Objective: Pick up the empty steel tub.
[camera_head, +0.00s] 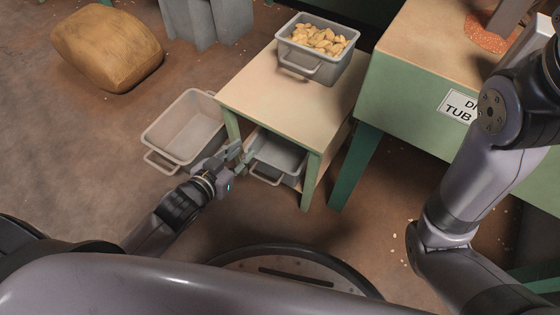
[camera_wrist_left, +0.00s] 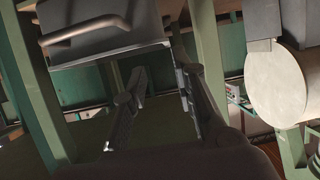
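A grey metal tub (camera_head: 278,155) sits on the low shelf under the small table and looks empty inside, partly hidden by the tabletop. Its bar handle faces my left gripper (camera_head: 237,155), which is beside its left end. A paler tub (camera_head: 165,155) with a bar handle stands on the floor to the left, also empty. In the left wrist view, my left gripper (camera_wrist_left: 162,90) has its fingers apart with nothing between them. A grey tub (camera_wrist_left: 95,42) with a handle shows above them there. My right arm is at the right of the head view; its gripper is not visible.
A third tub (camera_head: 318,65) full of nuts stands on the small table (camera_head: 260,90). A table leg (camera_head: 312,182) stands right of the shelf tub. A green bench (camera_head: 410,90) with a sign is at the right, and a sack (camera_head: 108,45) lies at the upper left.

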